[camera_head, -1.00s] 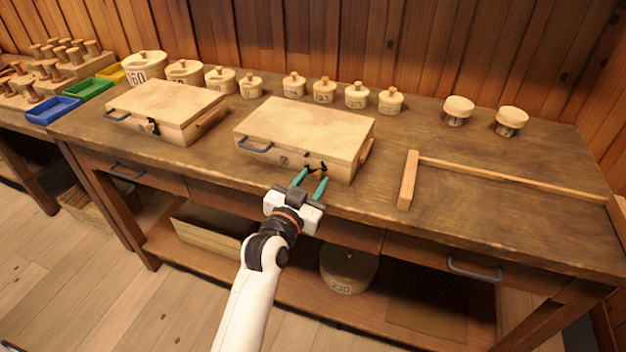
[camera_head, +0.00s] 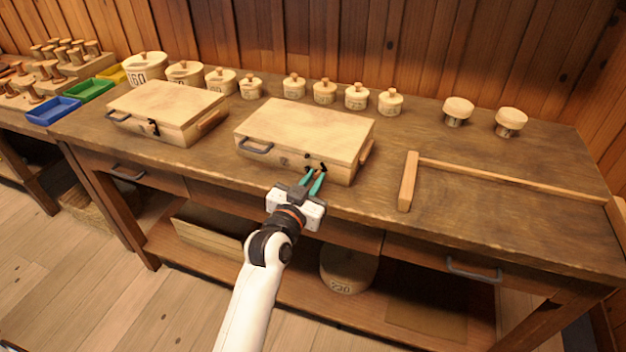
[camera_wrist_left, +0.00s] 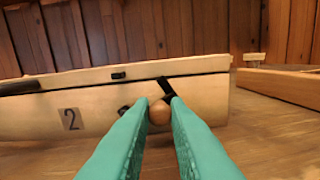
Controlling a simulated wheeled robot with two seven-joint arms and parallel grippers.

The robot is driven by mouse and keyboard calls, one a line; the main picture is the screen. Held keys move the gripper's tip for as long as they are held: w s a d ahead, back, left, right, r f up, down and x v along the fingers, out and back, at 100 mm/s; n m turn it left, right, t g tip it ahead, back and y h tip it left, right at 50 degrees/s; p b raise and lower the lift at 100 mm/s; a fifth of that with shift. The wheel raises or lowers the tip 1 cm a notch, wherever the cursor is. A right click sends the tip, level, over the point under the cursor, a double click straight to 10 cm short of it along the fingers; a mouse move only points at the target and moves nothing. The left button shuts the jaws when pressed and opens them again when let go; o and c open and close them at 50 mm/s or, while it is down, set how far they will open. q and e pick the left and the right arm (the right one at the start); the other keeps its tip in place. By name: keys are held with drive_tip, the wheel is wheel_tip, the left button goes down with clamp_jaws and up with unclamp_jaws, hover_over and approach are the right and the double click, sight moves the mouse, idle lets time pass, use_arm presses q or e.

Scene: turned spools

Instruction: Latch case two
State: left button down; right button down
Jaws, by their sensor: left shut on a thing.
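Case two (camera_head: 300,135) is a pale wooden box with a shut lid on the bench, and its "2" shows on the front in the left wrist view (camera_wrist_left: 70,119). A round wooden knob (camera_wrist_left: 159,113) sits at its front between the teal fingertips of my left gripper (camera_head: 317,175), which is shut on it. A slanted black latch bar (camera_wrist_left: 166,87) rises from beside the knob toward the lid's edge. A small black fitting (camera_wrist_left: 118,75) is on the lid edge to the left. The fingers partly hide the latch parts. My right gripper is not in view.
Another closed case (camera_head: 165,105) stands to the left. Several lidded round boxes (camera_head: 324,92) line the back. A wooden L-shaped frame (camera_head: 409,180) lies to the right, with bare bench around it.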

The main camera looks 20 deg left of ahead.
sight(312, 157)
use_arm(q)
drive_tip(key=shift+r+n+p, duration=0.35)
drive_tip(key=shift+n+p, duration=0.15)
drive_tip(key=shift+p, duration=0.1)
drive_tip(key=n+p, duration=0.2)
drive_tip(key=r+n+p, duration=0.1)
drive_tip(key=n+p, duration=0.1)
drive_tip(key=shift+a+r, duration=0.1)
drive_tip(key=shift+a, duration=0.25)
drive_tip(key=n, duration=0.1)
drive_tip(key=n+p, duration=0.2)
drive_tip(key=shift+w+a+r+n, duration=0.1)
drive_tip(key=shift+a+r+n, duration=0.15)
drive_tip(key=shift+a+n, duration=0.15)
drive_tip(key=shift+a+r+n+p, duration=0.1)
drive_tip(key=shift+a+n+p, duration=0.1)
drive_tip(key=shift+n+p, duration=0.4)
drive_tip(key=shift+a+n+p, duration=0.15)
drive_tip(key=shift+n+p, duration=0.1)
drive_tip(key=shift+n, duration=0.65)
drive_tip(key=c, duration=1.4)
unclamp_jaws()
drive_tip(key=s, duration=0.4)
drive_tip(key=s+a, duration=0.1)
drive_tip(key=s, duration=0.3)
drive_tip(key=s+b, duration=0.1)
drive_tip(key=s, duration=0.3)
drive_tip(key=shift+a, duration=0.2)
